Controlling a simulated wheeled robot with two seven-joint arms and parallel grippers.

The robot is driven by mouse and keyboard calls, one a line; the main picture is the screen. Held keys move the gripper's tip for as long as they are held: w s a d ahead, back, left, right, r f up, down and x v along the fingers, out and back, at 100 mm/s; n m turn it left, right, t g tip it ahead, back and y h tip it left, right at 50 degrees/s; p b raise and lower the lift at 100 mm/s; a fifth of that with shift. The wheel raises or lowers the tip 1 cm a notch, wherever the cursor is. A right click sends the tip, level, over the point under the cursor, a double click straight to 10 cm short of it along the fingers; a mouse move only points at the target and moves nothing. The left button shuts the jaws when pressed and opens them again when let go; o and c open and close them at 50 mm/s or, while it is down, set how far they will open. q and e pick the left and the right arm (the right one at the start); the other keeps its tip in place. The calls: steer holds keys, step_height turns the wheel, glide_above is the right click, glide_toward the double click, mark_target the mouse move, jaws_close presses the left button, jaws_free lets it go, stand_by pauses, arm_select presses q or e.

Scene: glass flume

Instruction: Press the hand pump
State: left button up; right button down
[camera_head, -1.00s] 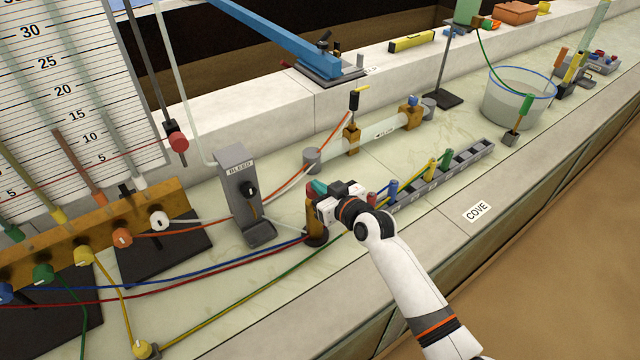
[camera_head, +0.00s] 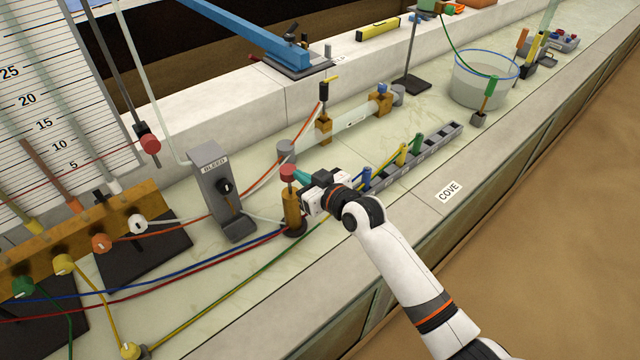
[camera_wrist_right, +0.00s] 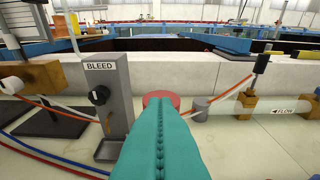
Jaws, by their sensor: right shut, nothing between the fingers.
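The hand pump (camera_head: 291,207) is a small upright brass cylinder on a dark base, with a round red knob (camera_head: 288,171) on top. It stands to the right of the grey BLEED post. My right gripper (camera_head: 301,176) has teal fingers, shut and empty, just right of the red knob and near its height. In the right wrist view the teal fingers (camera_wrist_right: 160,130) lie together and cover part of the red knob (camera_wrist_right: 161,98). I cannot tell whether they touch it. The pump body is hidden in that view. My left gripper is not in view.
The grey BLEED post (camera_head: 218,190) with a black knob stands left of the pump. Blue, red and green hoses run along the bench there. A grey rack (camera_head: 440,141) with coloured pegs lies to the right. A clear tube (camera_head: 352,118) lies behind.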

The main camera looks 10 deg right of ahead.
steer(key=v, duration=0.6)
steer(key=shift+b, duration=0.45)
steer(key=shift+d, duration=0.15)
